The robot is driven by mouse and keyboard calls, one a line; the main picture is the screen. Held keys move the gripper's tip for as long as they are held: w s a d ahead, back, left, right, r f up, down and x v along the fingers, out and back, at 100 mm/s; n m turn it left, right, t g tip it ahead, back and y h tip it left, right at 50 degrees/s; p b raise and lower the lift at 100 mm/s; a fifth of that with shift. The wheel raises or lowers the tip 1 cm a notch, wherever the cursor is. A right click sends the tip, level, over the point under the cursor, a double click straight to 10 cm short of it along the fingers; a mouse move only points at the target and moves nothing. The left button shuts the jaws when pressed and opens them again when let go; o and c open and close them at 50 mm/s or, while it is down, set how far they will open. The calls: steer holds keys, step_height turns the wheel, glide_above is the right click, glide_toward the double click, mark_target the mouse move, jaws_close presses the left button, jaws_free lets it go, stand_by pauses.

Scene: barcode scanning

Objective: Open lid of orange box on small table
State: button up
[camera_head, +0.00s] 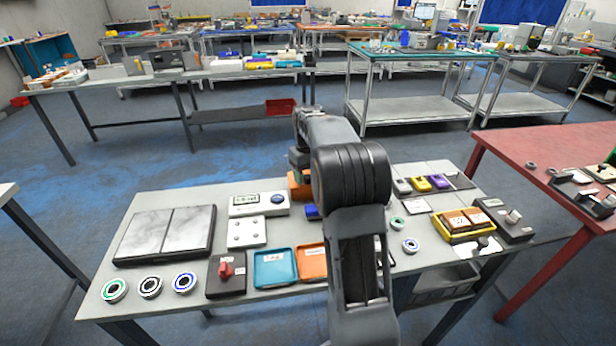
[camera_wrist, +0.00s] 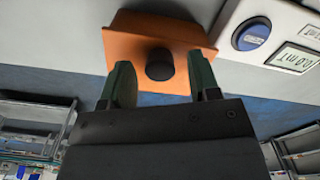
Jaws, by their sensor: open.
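The orange box (camera_head: 297,186) stands at the back edge of the small grey table (camera_head: 160,196), mostly hidden behind my arm in the head view. In the wrist view the orange box (camera_wrist: 158,29) shows its orange lid face with a round black knob (camera_wrist: 160,64). My gripper (camera_wrist: 166,84) is open, with its two green fingers on either side of the knob. The fingertips reach near the knob; I cannot tell whether they touch it. In the head view my arm hides the gripper.
A white device with a display and blue button (camera_head: 260,204) stands just left of the box; it also shows in the wrist view (camera_wrist: 252,35). A blue tray (camera_head: 275,268) and an orange tray (camera_head: 312,262) lie nearer the front. A yellow bin (camera_head: 463,232) stands at the right.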

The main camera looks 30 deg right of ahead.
steer(key=shift+f, duration=0.3)
jaws_close()
stand_by(0.5)
